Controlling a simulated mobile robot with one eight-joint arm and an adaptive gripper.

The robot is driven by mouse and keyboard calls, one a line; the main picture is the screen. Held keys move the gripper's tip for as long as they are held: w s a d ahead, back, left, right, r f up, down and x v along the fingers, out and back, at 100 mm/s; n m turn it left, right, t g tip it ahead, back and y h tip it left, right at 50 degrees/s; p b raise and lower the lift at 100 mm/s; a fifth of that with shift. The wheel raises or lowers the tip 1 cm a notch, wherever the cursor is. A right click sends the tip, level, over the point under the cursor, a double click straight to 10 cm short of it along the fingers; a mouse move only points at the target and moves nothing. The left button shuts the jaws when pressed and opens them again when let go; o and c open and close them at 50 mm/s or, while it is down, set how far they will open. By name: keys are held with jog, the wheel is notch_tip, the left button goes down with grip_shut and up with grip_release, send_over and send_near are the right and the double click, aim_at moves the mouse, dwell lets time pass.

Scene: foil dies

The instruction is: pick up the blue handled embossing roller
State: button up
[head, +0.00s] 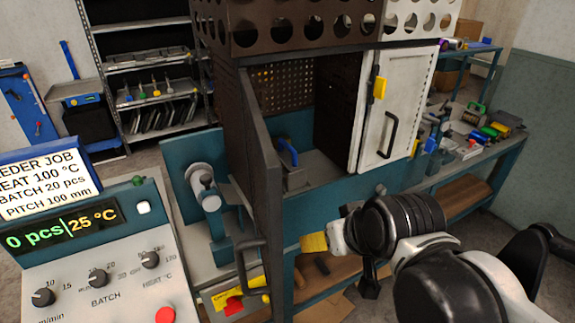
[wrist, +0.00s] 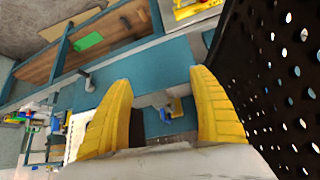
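My gripper (head: 314,242) is in front of the blue-green bench in the head view, with one yellow finger showing. In the wrist view my gripper (wrist: 163,80) is open, with nothing between its two yellow fingers. A blue handle (head: 289,152) stands tilted inside the open cabinet in the head view. A small blue part (wrist: 168,113) shows beyond the fingers in the wrist view. Another blue item (head: 432,144) stands among tools on the right bench. I cannot tell which blue thing is the embossing roller.
The dark perforated cabinet (head: 262,150) has its left door swung outward, near my gripper; its white right door (head: 397,110) stands beside the opening. Several coloured tools crowd the right bench (head: 440,172). A control panel (head: 100,265) is at left. Floor shows at back left.

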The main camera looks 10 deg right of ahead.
jog(key=w+a+r+y+p, duration=0.1)
jog(key=w+r, duration=0.1)
jog(key=w, duration=0.6)
jog(key=n+t+y+p, duration=0.2)
jog(key=n+t+p, duration=0.1)
jog(key=t+p, duration=0.15)
send_near(290, 160)
jog(key=shift+w+a+f+t, duration=0.15)
jog(key=shift+a+f+t, duration=0.15)
jog(key=shift+f+t, duration=0.15)
jog(key=shift+w+f, duration=0.2)
jog(key=shift+f, duration=0.05)
jog(key=b+x, duration=0.3)
jog(key=x, duration=0.7)
jog(key=shift+w+f+b, duration=0.15)
jog(key=shift+w+b, duration=0.1)
jog(key=shift+b, duration=0.05)
jog(key=c, duration=1.5)
